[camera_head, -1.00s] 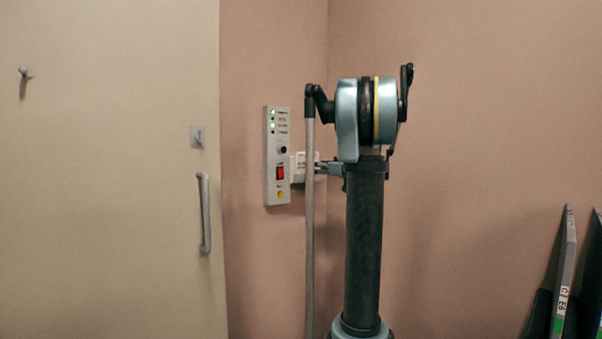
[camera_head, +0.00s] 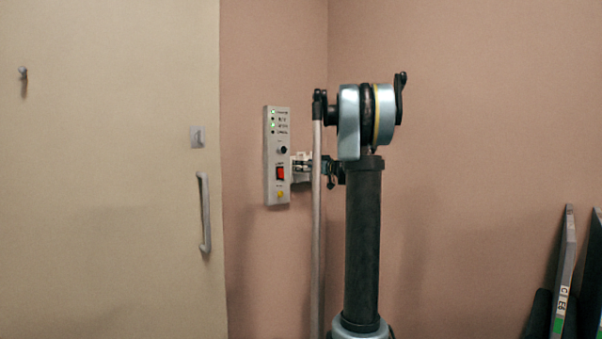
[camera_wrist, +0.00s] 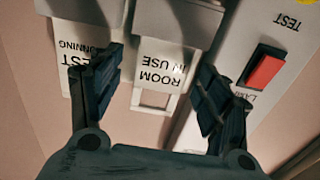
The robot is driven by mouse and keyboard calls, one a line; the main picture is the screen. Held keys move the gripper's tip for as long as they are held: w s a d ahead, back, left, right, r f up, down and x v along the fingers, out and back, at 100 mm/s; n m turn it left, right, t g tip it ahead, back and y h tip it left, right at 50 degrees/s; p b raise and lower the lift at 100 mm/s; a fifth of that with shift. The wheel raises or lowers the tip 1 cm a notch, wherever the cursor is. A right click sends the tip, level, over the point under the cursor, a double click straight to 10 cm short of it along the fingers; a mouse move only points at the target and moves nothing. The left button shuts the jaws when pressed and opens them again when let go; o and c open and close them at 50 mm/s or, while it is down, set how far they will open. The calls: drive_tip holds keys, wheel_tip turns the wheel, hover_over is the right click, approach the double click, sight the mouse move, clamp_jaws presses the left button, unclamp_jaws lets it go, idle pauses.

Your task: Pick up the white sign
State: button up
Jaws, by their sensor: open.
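A white sign reading "ROOM IN USE" (camera_wrist: 160,62) hangs below a grey-white block in the wrist view, its text upside down there, with a square cut-out at its lower end. A second white sign (camera_wrist: 72,42), with "TEST" partly legible, is to its left, partly covered by my left finger. My gripper (camera_wrist: 158,70) is open, one finger on each side of the "ROOM IN USE" sign; contact cannot be told. In the head view the white signs (camera_head: 300,162) show small beside the wall panel, and my gripper (camera_head: 326,168) is partly hidden by my arm.
A grey panel (camera_head: 277,155) with lights and a red switch (camera_wrist: 265,70) is mounted on the pink wall, close to the right finger in the wrist view. A beige door (camera_head: 110,170) with a handle is at left. Dark-edged boards (camera_head: 564,275) lean at lower right.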

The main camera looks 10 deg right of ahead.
drive_tip(key=c, duration=1)
drive_tip(key=shift+o, duration=0.2)
wheel_tip(320, 180, up, 28)
